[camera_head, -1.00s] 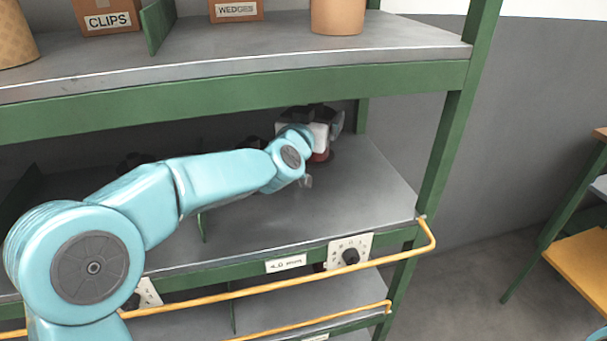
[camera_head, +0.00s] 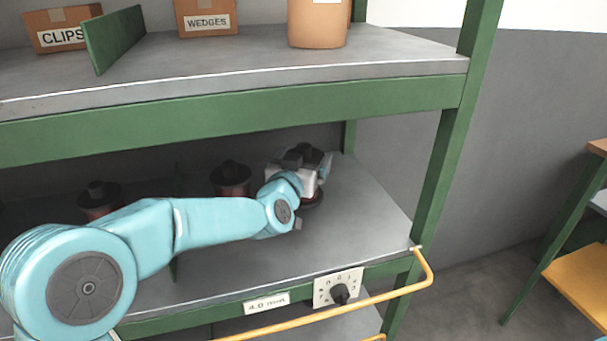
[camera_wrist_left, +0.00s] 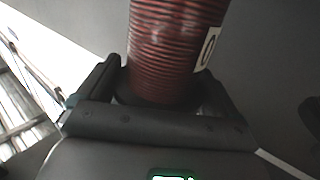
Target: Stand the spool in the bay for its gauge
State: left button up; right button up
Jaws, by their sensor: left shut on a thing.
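My left gripper (camera_head: 303,172) is shut on a spool, at the back right of the middle shelf (camera_head: 345,235). In the left wrist view this spool (camera_wrist_left: 172,45) has reddish-brown windings and a white label, partly cut off, showing a "0". In the head view its dark lower flange shows just below the gripper, at or close to the shelf; I cannot tell whether it touches. The gripper hides most of it there. The shelf front carries a "4.0 mm" label (camera_head: 266,304). My right gripper is not in view.
Another spool (camera_head: 230,178) stands left of the gripper, and one (camera_head: 98,196) farther left behind my arm. The upper shelf beam (camera_head: 240,117) is overhead. A green post (camera_head: 442,170) stands right.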

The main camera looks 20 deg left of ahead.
pick_arm(q)
notch_tip(320, 180, down, 2)
jog(key=shift+w+f, duration=0.15)
jog(key=shift+f, duration=0.1)
jog(key=shift+r, duration=0.1)
jog(key=o, duration=1.1)
jog(key=shift+f, duration=0.3)
jog(key=shift+r, duration=0.15)
jog(key=shift+r, duration=0.15)
jog(key=s+b, duration=0.1)
jog(key=s, duration=1.1)
jog(key=shift+r, duration=0.2)
